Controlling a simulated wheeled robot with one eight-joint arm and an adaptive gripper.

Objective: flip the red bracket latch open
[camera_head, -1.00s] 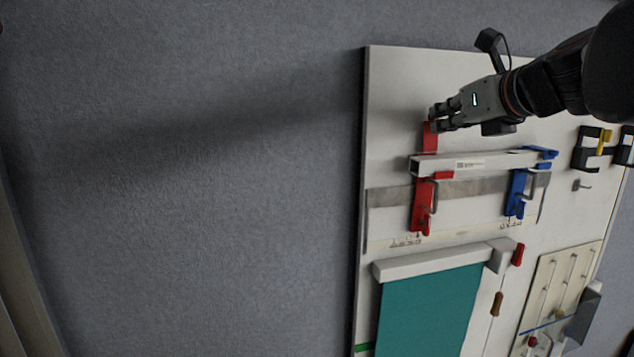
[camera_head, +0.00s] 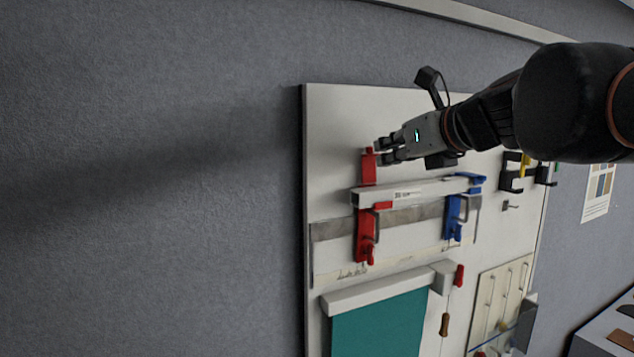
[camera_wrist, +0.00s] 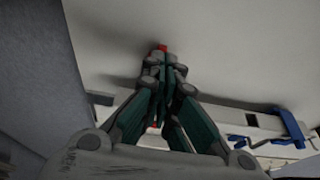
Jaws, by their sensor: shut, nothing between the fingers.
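In the head view, the red bracket (camera_head: 365,238) is on the left of the white board, over the grey strip. Its red upper arm (camera_head: 368,170) points up past the white bar (camera_head: 408,191). My gripper (camera_head: 380,153) comes in from the right, with its fingertips at the top end of that arm. I cannot tell whether they touch it. The gripper is shut and empty. In the wrist view, my fingers (camera_wrist: 164,65) are together, with a small red tip (camera_wrist: 162,47) just beyond them; they hide most of the bracket.
A blue bracket (camera_head: 453,218) is to the right, its blue top piece (camera_head: 466,181) at the bar's right end. Black hooks (camera_head: 513,172) are farther right. A teal roller sheet (camera_head: 378,331) hangs below.

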